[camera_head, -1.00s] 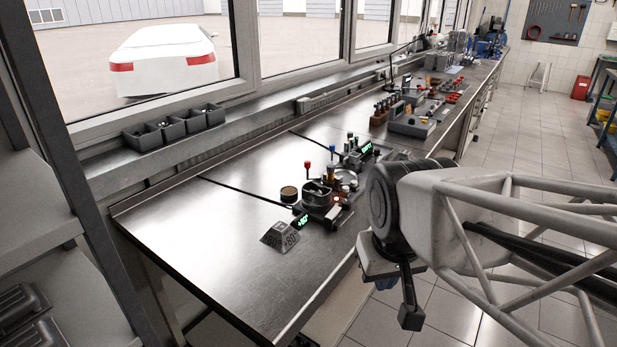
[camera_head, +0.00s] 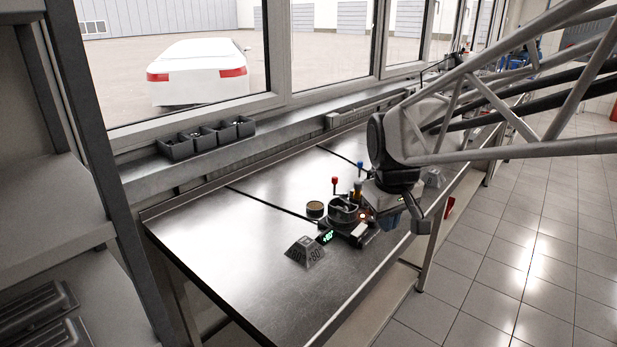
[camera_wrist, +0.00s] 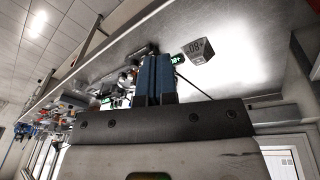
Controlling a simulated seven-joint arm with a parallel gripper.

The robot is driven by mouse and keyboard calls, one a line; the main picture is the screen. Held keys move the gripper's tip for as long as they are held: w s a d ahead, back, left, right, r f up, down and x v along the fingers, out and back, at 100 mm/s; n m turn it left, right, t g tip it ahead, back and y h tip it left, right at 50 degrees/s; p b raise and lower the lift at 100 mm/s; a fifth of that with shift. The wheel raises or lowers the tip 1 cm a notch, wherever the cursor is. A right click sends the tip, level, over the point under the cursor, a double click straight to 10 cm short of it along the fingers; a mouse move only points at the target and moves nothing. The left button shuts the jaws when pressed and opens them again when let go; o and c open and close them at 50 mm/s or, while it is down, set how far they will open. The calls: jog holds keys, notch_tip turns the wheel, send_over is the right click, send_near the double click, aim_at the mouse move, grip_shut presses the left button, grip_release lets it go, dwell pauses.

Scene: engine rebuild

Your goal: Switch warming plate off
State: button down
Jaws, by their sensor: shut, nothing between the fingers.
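The warming plate (camera_head: 350,236) is a dark low unit near the front of the bench. Its green display (camera_head: 327,237) reads about +80°, and a small orange light glows at its right side. A metal pot (camera_head: 343,211) stands on it. My gripper (camera_head: 388,220) is just right of the plate, its blue fingers pointing down and shut, empty. In the wrist view the closed blue fingers (camera_wrist: 154,78) hide much of the plate, with the green display (camera_wrist: 177,59) beside them. I cannot tell whether they touch it; the switch is not clearly visible.
Upright tools with red and blue knobs (camera_head: 336,182) stand close by. Small bins (camera_head: 207,137) line the window ledge. The bench's left part is clear.

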jog(key=w+f+n, duration=0.1)
jog(key=w+n, duration=0.1)
jog(key=w, duration=0.9)
jog(key=n+g, duration=0.1)
jog(key=n, duration=0.2)
send_over(363, 226)
jog(key=s+a, duration=0.2)
jog(key=shift+h, duration=0.3)
jog(key=shift+w+d+f, duration=0.1)
jog(key=shift+w+f, duration=0.05)
jog(key=shift+f, duration=2.35)
jog(key=shift+f, duration=0.1)
jog(key=f, duration=0.4)
jog(key=w+d+f, duration=0.1)
jog(key=f, duration=0.8)
jog(key=shift+w+d+f, duration=0.2)
jog(key=shift+d+f, duration=0.05)
jog(key=shift+f, duration=0.1)
jog(key=shift+f, duration=0.1)
